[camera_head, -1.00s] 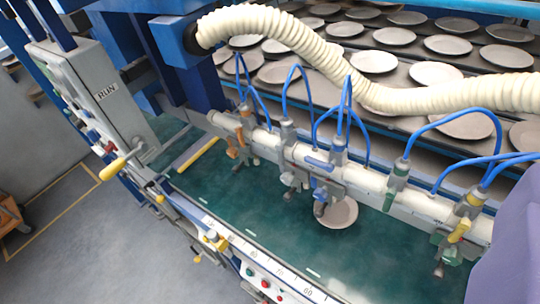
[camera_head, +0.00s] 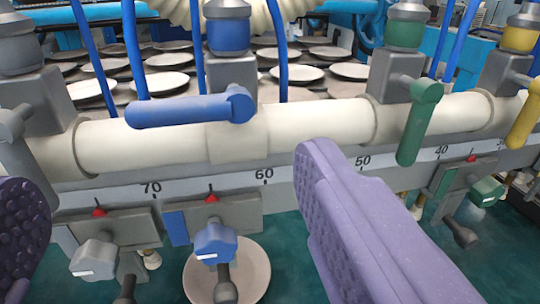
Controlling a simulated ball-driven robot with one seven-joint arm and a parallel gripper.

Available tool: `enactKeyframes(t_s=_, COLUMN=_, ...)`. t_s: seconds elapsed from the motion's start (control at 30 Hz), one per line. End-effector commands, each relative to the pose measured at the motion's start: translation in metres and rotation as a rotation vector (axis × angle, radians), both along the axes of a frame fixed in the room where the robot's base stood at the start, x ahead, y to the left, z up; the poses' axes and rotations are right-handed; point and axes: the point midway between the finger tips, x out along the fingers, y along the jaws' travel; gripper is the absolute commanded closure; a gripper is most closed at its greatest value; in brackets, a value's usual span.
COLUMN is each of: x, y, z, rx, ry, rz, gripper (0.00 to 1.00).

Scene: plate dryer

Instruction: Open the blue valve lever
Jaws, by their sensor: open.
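The blue valve lever (camera_head: 190,110) sticks out to the left from its pivot, lying nearly level across the front of the cream pipe (camera_head: 310,127). Its grey valve body with a blue collar (camera_head: 229,38) rises behind it. My gripper (camera_head: 170,195) is open, with one purple finger at the lower left edge and the other right of centre. Both fingers are below the lever, one to each side of it, and nothing visible is between them except the background. I see no contact with the lever.
A green lever (camera_head: 417,125) and a yellow lever (camera_head: 525,115) hang down at the right. A grey lever (camera_head: 18,140) is at the left. Below the pipe are a numbered scale (camera_head: 325,168) and a blue knob (camera_head: 215,243). Blue hoses rise behind.

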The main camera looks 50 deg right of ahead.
Motion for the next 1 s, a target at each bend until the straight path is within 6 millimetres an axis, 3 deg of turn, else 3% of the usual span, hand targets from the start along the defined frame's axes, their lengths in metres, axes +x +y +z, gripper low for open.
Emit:
enactKeyframes(t_s=0.4, x=0.053, y=-0.037, z=-0.001, rx=-0.003, ry=-0.002, rz=-0.001, gripper=0.08)
enactKeyframes(t_s=0.73, x=0.059, y=-0.04, z=0.0, rx=-0.001, ry=-0.002, rz=0.0, gripper=0.08)
enactKeyframes(t_s=0.93, x=0.059, y=-0.04, z=0.0, rx=-0.002, ry=-0.002, rz=0.001, gripper=0.52)
enactKeyframes(t_s=1.0, x=0.059, y=-0.039, z=0.0, rx=-0.002, ry=-0.002, rz=0.002, gripper=0.58)
